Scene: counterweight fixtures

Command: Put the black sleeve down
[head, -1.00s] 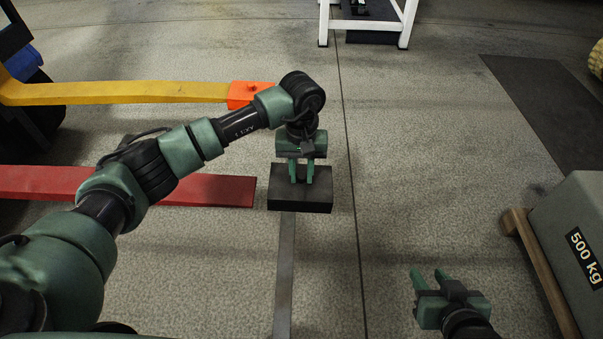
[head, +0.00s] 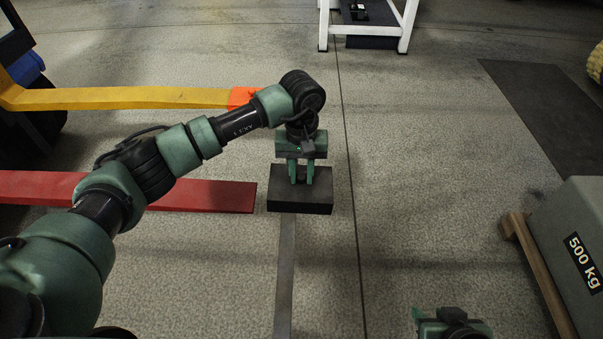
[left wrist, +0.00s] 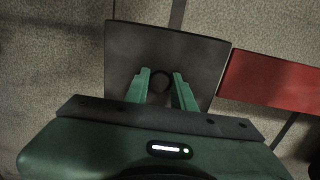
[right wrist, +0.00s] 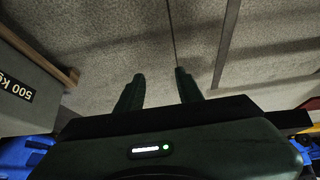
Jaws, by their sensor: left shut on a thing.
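The black sleeve (head: 300,203) is a dark, flat-topped block in the middle of the head view, just beyond the end of the red bar. In the left wrist view its broad top (left wrist: 205,62) shows a round dark knob or ring (left wrist: 161,80). My left gripper (head: 301,181) points down onto the block. Its fingers (left wrist: 160,78) are shut on the round part, one on each side. I cannot tell whether the block's underside touches the floor. My right gripper (right wrist: 159,76) is empty, with its fingers apart, at the bottom of the head view.
A red bar (head: 200,195) and a yellow bar (head: 120,98) with an orange end piece (head: 242,96) lie to the left. A grey strip (head: 285,270) runs along the floor. A 500 kg weight (head: 570,235) on wood stands right. Floor right of the sleeve is clear.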

